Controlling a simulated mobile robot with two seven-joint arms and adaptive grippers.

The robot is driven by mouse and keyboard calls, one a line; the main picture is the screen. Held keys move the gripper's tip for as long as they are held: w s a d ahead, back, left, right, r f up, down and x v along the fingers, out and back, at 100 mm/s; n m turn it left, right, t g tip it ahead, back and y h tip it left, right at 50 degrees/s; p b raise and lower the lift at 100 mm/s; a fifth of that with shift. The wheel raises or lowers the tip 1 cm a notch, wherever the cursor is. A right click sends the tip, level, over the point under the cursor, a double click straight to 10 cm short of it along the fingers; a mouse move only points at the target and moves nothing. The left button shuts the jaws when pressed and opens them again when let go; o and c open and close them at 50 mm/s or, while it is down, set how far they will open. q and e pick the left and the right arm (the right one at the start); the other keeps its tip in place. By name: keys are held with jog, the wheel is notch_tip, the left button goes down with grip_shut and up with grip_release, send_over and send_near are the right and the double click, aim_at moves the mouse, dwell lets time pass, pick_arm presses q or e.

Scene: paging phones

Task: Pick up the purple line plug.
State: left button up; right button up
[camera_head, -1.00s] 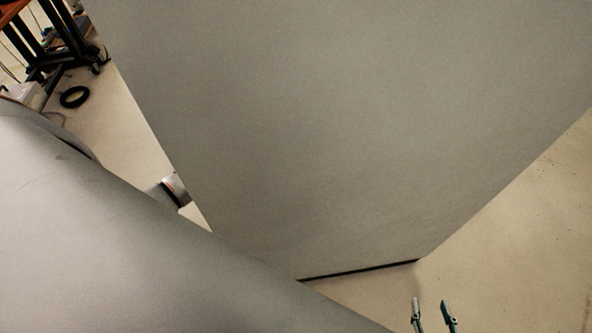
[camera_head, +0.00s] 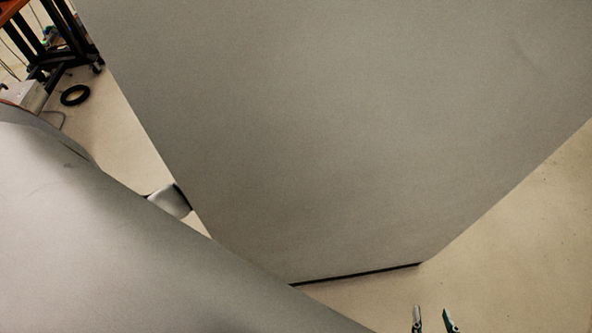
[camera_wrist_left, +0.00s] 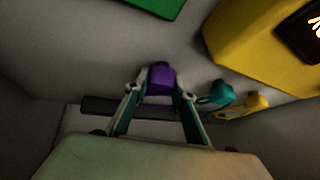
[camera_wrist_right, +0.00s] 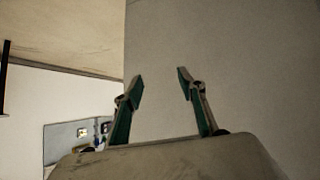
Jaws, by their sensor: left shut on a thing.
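The purple line plug (camera_wrist_left: 161,79) shows in the left wrist view as a small purple block. My left gripper (camera_wrist_left: 161,90) is shut on it, with one finger on each side. The plug's lower part is hidden behind the fingers. In the head view my left gripper is hidden; my large grey arm fills the lower left. My right gripper (camera_wrist_right: 158,80) is open and empty in the right wrist view. It also shows at the bottom edge of the head view (camera_head: 432,315), above bare floor.
A teal plug (camera_wrist_left: 217,95) and a yellow plug (camera_wrist_left: 250,104) are close right of my left gripper. A yellow box (camera_wrist_left: 260,45) with a dark screen and a green object (camera_wrist_left: 158,5) are beyond. A big grey panel (camera_head: 330,140) fills the head view.

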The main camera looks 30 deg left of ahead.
pick_arm(q)
jog(key=shift+r+p, duration=0.35)
jog(key=shift+r, duration=0.4)
notch_tip(320, 180, up, 2)
jog(key=shift+w+r+p, duration=0.1)
jog(key=shift+r+p, duration=0.15)
jog(key=shift+p, duration=0.3)
jog(key=s+a, duration=0.2)
jog(key=s, duration=0.3)
jog(key=s+a+p, duration=0.1)
jog(key=s+a, duration=0.2)
jog(key=s, duration=0.3)
jog(key=s+a+p, duration=0.1)
jog(key=s+a, duration=0.1)
jog(key=s, duration=0.3)
jog(key=shift+s+a+f, duration=0.25)
jog(key=shift+s+a, duration=0.05)
pick_arm(e)
jog(key=r, duration=0.1)
jog(key=a+r, duration=0.1)
jog(key=shift+s+r, duration=0.25)
jog(key=shift+r, duration=0.05)
